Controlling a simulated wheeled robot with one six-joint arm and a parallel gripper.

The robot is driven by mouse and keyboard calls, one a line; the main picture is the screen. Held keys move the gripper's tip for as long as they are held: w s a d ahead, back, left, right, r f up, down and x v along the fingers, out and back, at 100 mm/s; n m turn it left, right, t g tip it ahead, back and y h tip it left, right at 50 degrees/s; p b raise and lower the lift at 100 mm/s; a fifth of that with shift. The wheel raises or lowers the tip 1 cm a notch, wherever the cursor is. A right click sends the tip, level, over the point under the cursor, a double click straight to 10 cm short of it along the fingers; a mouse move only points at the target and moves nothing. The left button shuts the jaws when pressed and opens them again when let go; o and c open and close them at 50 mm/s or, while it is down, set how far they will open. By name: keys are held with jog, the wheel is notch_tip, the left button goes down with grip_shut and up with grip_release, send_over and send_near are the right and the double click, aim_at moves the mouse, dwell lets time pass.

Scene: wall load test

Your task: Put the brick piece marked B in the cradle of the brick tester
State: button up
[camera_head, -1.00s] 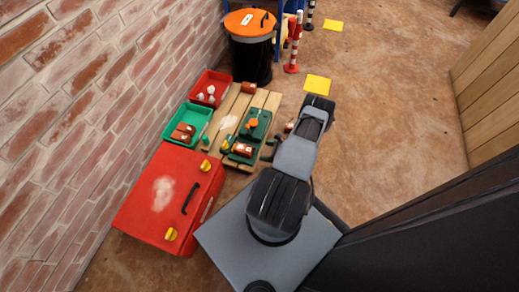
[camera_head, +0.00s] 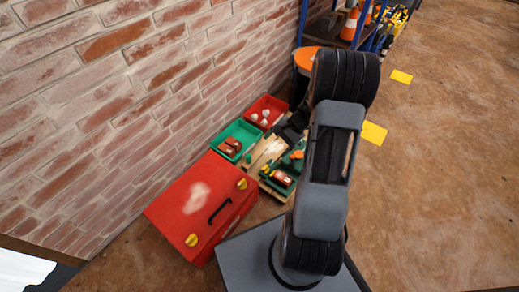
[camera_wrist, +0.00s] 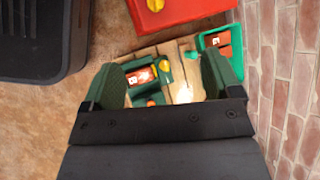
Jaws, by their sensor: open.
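The dark green brick tester (camera_head: 270,186) stands on a wooden board on the floor; it also shows in the wrist view (camera_wrist: 133,66). A red-brown brick piece with a white label (camera_wrist: 141,76) sits in it, and shows in the head view (camera_head: 282,179). Another labelled brick piece (camera_wrist: 215,40) lies in the green tray (camera_wrist: 236,52). I cannot read either label surely. My gripper (camera_wrist: 160,75) is open and empty above the board, its green fingers apart on either side of the tester area. In the head view my arm hides part of the tester.
A red toolbox (camera_head: 195,205) stands in front of the green tray (camera_head: 243,128). A red tray (camera_head: 267,103) with white items lies behind, along the brick wall (camera_head: 150,90). An orange-lidded bin (camera_head: 304,57) stands farther back.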

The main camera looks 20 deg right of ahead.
jog(key=s+a+r+n+t+h, duration=0.1)
jog(key=s+a+r+n+h, duration=0.2)
jog(key=s+a+r+n, duration=0.2)
jog(key=s+a+r+n+h, duration=0.4)
jog(key=s+a+r+n, duration=0.2)
jog(key=r, duration=0.4)
jog(key=shift+a+r+n+t, duration=0.4)
jog(key=shift+a+n, duration=0.15)
jog(key=shift+n, duration=0.25)
notch_tip(320, 180, up, 37)
jog(key=p, duration=3.5)
jog(key=shift+s+a+r+t, duration=0.15)
jog(key=shift+t, duration=0.25)
jog(key=shift+c, duration=0.2)
